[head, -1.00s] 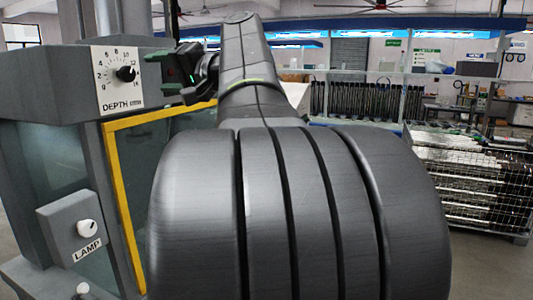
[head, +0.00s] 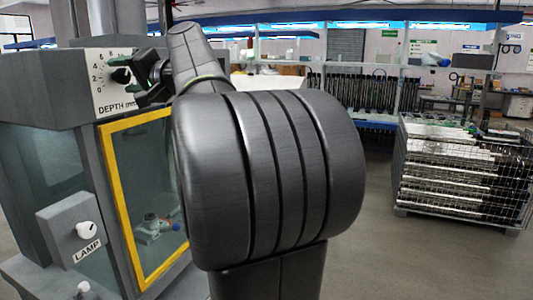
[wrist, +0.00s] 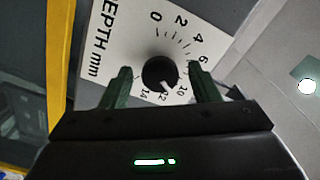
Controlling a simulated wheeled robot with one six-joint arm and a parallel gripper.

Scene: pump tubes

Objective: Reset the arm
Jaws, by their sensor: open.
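My gripper (head: 124,79) is at the upper left in the head view, in front of the right part of the white DEPTH dial plate (head: 101,84). In the wrist view the two green fingers of my gripper (wrist: 160,71) stand apart. The black depth knob (wrist: 160,74) appears between them, its white pointer near 12. I cannot tell how far the fingertips are from the knob along the viewing direction. My arm's dark links fill the middle of the head view and hide what is behind them.
The grey machine stands at the left, with a yellow-framed window (head: 119,206) and a LAMP knob (head: 87,230) below the dial. A small valve-like part (head: 151,227) shows through the window. A wire cage of silvery tubes (head: 455,175) stands at the right, with open floor before it.

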